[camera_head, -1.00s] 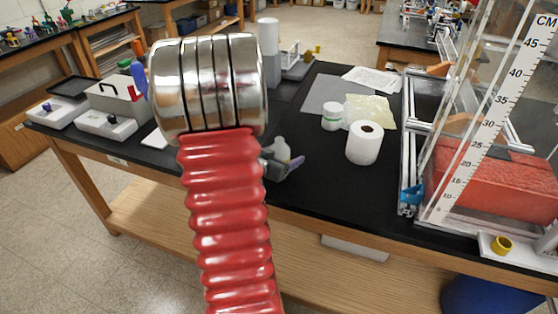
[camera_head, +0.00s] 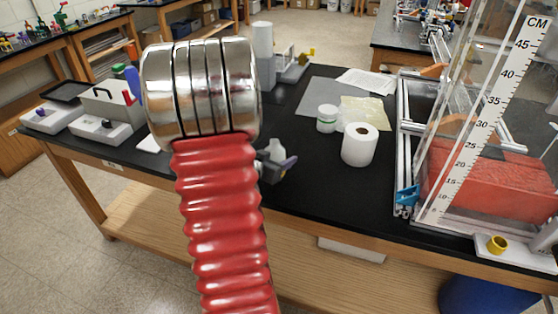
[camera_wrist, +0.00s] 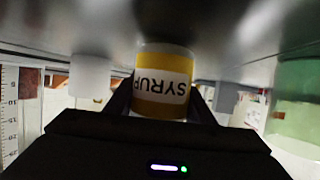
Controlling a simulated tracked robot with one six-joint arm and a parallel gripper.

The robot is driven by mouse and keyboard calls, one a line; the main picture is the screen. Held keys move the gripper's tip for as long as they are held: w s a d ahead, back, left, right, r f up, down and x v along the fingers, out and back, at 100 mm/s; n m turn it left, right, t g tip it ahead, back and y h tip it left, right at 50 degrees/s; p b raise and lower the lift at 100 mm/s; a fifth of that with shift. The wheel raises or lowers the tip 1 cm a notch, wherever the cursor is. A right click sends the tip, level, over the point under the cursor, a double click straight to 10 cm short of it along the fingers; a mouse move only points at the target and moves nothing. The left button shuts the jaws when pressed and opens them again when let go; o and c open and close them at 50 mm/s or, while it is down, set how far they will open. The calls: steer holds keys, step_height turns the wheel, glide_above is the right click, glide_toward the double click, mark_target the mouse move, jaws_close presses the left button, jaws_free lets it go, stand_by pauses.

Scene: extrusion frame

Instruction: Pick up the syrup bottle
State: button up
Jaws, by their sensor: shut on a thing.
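In the wrist view, the syrup bottle (camera_wrist: 163,82) is a short yellow cylinder with a white label. The word SYRUP reads upside down in this picture. My gripper (camera_wrist: 163,108) is shut on it, with one dark finger on each side of the bottle. The bottle's lower part in the picture is hidden by the gripper body. Whether the bottle touches the dark surface at the picture's top I cannot tell. In the head view I cannot make out the syrup bottle or my gripper's fingers.
The black bench (camera_head: 315,190) holds a white paper roll (camera_head: 359,145), a white jar (camera_head: 327,118) and a clear tank (camera_head: 480,130) with a ruler at right. A grey item with a purple tip (camera_head: 278,162) sits left of the roll. A green-and-clear container (camera_wrist: 297,95) is close at the wrist view's right.

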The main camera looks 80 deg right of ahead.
step_height(320, 180, up, 10)
steer(key=shift+f, duration=0.15)
stand_by(0.4)
stand_by(0.3)
steer(key=w+a+n+t, duration=0.2)
steer(key=w+n+t, duration=0.35)
steer(key=w, duration=1.15)
steer(key=w+a+f+n+t+y, duration=0.1)
steer(key=w+a+n+t, duration=0.25)
steer(key=w+a, duration=0.45)
steer(key=w+a+f+n+t+y, duration=0.15)
steer(key=w+a+t, duration=0.35)
steer(key=w, duration=0.6)
steer(key=w+a+f+n+t+y, duration=0.1)
steer(key=w+a+n+y, duration=0.1)
steer(key=w+a, duration=0.35)
steer(key=w+a+n+t+y, duration=0.1)
steer(key=w+a+n, duration=0.1)
steer(key=a, duration=0.6)
steer(key=w+a+f+n+t+y, duration=0.1)
steer(key=w+a+n+y, duration=0.1)
steer(key=w+a, duration=0.35)
steer(key=w+a+f+n+y, duration=0.1)
steer(key=a+n+y, duration=0.4)
steer(key=a, duration=1.7)
steer(key=shift+w+a+f+t, duration=0.3)
steer(key=shift+f+t, duration=0.1)
steer(key=shift+f, duration=0.2)
